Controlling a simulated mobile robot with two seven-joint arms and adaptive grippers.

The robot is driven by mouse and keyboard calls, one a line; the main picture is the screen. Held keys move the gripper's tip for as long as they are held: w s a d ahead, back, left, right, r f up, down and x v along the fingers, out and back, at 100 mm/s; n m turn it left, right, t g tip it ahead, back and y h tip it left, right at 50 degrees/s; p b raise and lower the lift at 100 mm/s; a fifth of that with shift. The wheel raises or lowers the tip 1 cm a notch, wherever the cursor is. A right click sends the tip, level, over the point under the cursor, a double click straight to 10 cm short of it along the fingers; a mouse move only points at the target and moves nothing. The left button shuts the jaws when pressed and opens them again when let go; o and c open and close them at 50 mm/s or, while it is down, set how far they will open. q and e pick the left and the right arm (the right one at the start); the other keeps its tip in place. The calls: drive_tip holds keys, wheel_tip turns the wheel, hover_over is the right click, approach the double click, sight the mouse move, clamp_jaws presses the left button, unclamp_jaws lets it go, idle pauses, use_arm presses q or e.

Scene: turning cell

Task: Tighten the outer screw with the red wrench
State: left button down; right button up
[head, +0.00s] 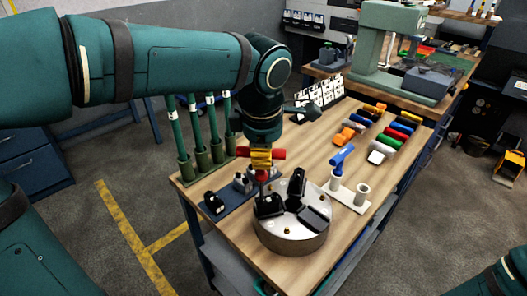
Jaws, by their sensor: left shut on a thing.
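The red wrench (278,153) is a T-handle. My left gripper (262,157) comes down from above and is shut on its handle, with red showing on both sides. The wrench shaft points down toward the round metal chuck (290,243), at its rear left beside a black jaw. I cannot tell whether its tip sits in a screw. The chuck lies flat on the wooden bench and carries several black jaws. A small brass screw (287,231) shows on its face near the front. The outer screw cannot be clearly made out. My right gripper is out of view.
A blue T-handle wrench (342,156) stands in a white holder (347,190) right of the chuck. A dark tray (227,204) with small blocks lies on the left. Green posts (201,154) stand behind it. Colored tools (386,125) lie at the back right. The bench's front right is clear.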

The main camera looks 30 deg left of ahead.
use_arm(q)
drive_tip(key=shift+f+b, duration=0.45)
drive_tip(key=shift+f, duration=0.05)
idle(0.4)
idle(0.3)
drive_tip(key=shift+m+h, duration=0.3)
drive_tip(key=shift+m, duration=1.1)
drive_tip(key=shift+s+a+m+h+p, duration=0.1)
drive_tip(key=shift+m+h+p, duration=0.35)
drive_tip(key=shift+m, duration=0.95)
